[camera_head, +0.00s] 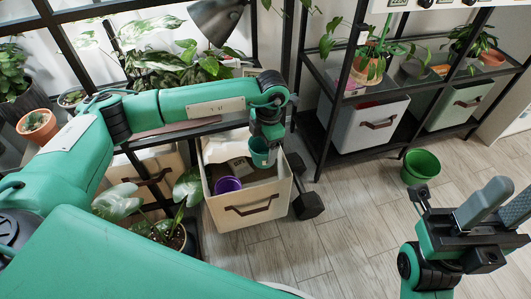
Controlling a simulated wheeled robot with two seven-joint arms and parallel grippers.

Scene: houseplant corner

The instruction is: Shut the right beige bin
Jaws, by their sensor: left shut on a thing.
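The right beige bin (256,210) is pulled out like a drawer under the left shelf, its front and dark handle facing the room. Inside it are a purple pot (227,185) and some pale items. My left gripper (264,140) reaches down over the bin's right rear part. It is shut on a small teal pot (263,157), which is over or inside the bin; I cannot tell whether it touches the bottom. My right gripper (497,207) is at the lower right, far from the bin, its grey fingers apart and empty.
Another beige bin (150,174) sits left of it, partly hidden by a leafy plant (174,235). A dark dumbbell (306,192) lies close to the bin's right side. A green pot (420,166) stands on the floor. Wooden floor (335,235) in front is clear.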

